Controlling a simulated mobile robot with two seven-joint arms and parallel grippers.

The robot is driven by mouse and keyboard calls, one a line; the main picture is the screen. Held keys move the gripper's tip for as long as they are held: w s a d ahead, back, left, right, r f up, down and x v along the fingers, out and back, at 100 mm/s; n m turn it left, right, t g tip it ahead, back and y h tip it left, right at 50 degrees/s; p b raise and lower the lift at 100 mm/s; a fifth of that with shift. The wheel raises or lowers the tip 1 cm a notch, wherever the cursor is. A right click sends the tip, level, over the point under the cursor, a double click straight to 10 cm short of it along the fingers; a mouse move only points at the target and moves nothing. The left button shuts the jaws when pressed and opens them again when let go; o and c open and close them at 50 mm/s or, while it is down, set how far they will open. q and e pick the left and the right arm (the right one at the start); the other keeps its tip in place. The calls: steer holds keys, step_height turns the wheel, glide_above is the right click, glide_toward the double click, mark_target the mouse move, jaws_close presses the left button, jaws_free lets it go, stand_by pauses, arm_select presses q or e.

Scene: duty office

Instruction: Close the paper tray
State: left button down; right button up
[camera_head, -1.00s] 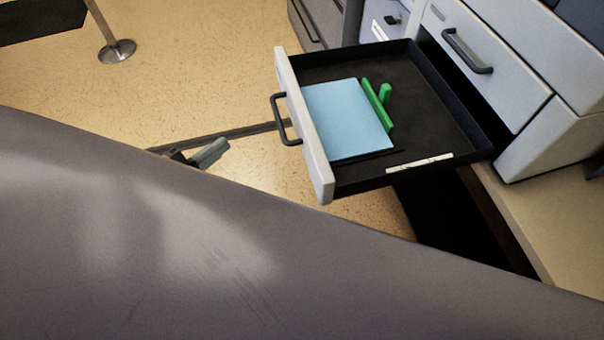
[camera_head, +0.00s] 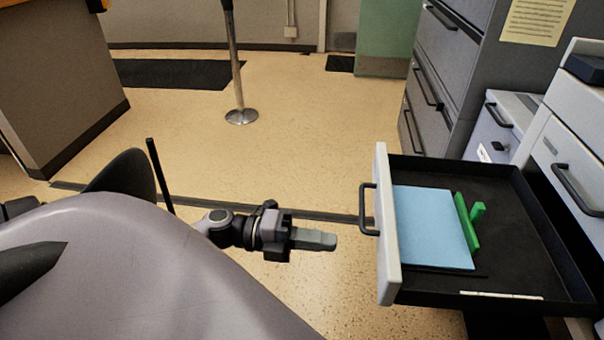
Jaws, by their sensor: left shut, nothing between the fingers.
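The paper tray (camera_head: 388,252) is a pulled-out drawer with a pale front, a dark handle (camera_head: 368,208) and a black inside. It stands well out of the white unit at the right. In it lie a light blue pad of paper (camera_head: 432,228) and a green object (camera_head: 470,222). My left gripper (camera_head: 332,240) is shut and empty. It points right, a short way left of the tray front and a little below the handle, with a gap seen between them. My right gripper is not in view.
The white unit (camera_head: 566,148) with another closed drawer is at the right. Grey filing cabinets (camera_head: 445,80) stand behind the tray. A metal post (camera_head: 238,75) stands on the floor at the back.

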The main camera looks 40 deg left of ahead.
mark_target(380, 247)
arm_select(q)
steer(key=x, duration=0.7)
steer(key=shift+w+d+p, duration=0.15)
steer(key=shift+d+p, duration=0.05)
steer(key=shift+p, duration=0.1)
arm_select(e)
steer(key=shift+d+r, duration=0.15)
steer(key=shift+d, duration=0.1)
arm_select(q)
steer(key=shift+d, duration=0.1)
